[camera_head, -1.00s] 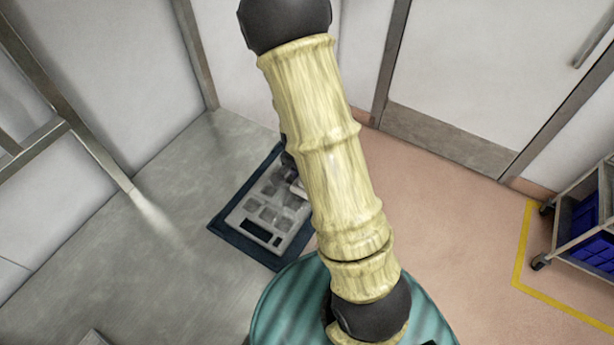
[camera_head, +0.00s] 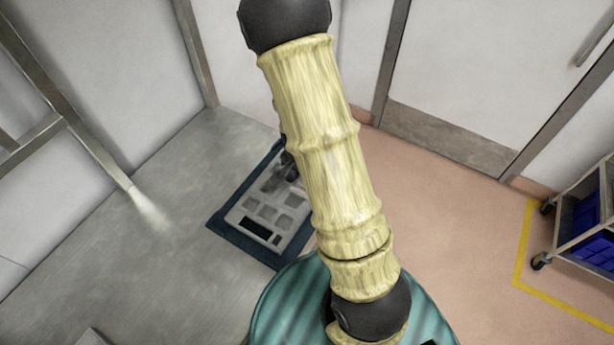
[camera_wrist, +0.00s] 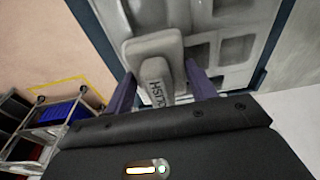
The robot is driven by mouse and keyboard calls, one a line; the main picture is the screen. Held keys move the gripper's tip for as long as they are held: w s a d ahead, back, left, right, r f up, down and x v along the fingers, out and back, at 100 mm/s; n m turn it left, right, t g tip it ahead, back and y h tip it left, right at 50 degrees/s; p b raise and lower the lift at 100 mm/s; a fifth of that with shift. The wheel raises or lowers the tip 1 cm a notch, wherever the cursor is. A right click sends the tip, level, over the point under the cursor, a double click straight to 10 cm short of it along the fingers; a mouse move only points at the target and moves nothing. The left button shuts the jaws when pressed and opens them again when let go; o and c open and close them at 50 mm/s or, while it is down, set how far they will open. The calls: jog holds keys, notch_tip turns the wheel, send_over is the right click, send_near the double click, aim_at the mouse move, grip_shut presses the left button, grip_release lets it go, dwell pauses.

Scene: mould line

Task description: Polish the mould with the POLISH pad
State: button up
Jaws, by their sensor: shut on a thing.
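The mould (camera_head: 236,214) is a pale grey block with several square recesses. It lies on a dark blue mat (camera_head: 222,238) on the metal bench, and my arm hides its right part. In the wrist view the mould (camera_wrist: 228,22) fills the top of the picture. My gripper (camera_wrist: 160,70) is shut on the light grey POLISH pad (camera_wrist: 153,47), whose handle shows part of its lettering between the purple fingers. The pad is over the mould; I cannot tell whether it touches. In the head view my gripper (camera_head: 287,172) is a dark shape over the mould's far end, mostly hidden.
The metal bench (camera_head: 150,265) is mostly clear left of the mat. A trolley with blue bins (camera_head: 592,225) stands on the floor at the right, behind a yellow line. White walls stand behind the bench.

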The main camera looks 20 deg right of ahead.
aim_at(290, 211)
jog(key=shift+a, duration=0.1)
jog(key=shift+s+a+r+p, duration=0.1)
jog(key=shift+s+a+p, duration=0.2)
jog(key=shift+s+a, duration=0.7)
jog(key=shift+w+a, duration=0.1)
jog(key=shift+a, duration=0.1)
jog(key=shift+a, duration=0.15)
jog(key=shift+s+a, duration=0.85)
jog(key=shift+a, duration=0.15)
jog(key=shift+s+a+f+p, duration=0.1)
jog(key=shift+s+a+p, duration=0.05)
jog(key=shift+s+a, duration=0.4)
jog(key=shift+s+a+f+p, duration=0.15)
jog(key=shift+s+a, duration=0.2)
jog(key=shift+a, duration=0.3)
jog(key=shift+s+a, duration=0.1)
jog(key=shift+s, duration=0.05)
jog(key=shift+s, duration=0.15)
